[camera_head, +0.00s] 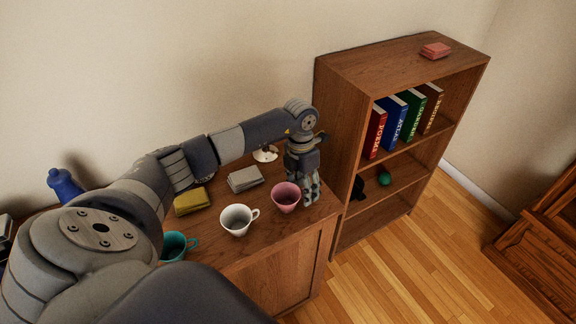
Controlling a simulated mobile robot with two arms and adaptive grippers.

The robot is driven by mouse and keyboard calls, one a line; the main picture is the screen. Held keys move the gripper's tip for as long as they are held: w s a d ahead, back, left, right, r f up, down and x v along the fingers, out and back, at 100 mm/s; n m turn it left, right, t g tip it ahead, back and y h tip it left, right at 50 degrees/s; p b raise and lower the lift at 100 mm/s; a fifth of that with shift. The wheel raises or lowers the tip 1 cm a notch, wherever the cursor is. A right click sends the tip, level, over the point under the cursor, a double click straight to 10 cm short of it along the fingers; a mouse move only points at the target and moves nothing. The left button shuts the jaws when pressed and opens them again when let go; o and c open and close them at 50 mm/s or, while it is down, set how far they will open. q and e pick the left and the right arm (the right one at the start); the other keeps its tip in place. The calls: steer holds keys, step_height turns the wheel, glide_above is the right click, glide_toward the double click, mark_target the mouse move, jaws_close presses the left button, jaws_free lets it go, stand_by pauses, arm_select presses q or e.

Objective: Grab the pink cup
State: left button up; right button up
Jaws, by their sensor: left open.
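The pink cup (286,198) stands upright on the wooden cabinet top, near its right front corner. My left arm reaches over the cabinet from the left. My left gripper (311,190) points down just to the right of the pink cup, close to its rim. It is open, and I cannot tell whether a finger touches the cup. The cup's handle is not visible. My right gripper is not in view.
A white cup (237,220) stands close left of the pink cup, and a teal cup (174,246) is farther left, partly hidden. A grey box (245,179) and a yellow box (192,201) lie behind. A bookshelf (335,130) rises close on the right.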

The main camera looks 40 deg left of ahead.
arm_select(q)
jaws_close()
steer(key=shift+r, duration=0.2)
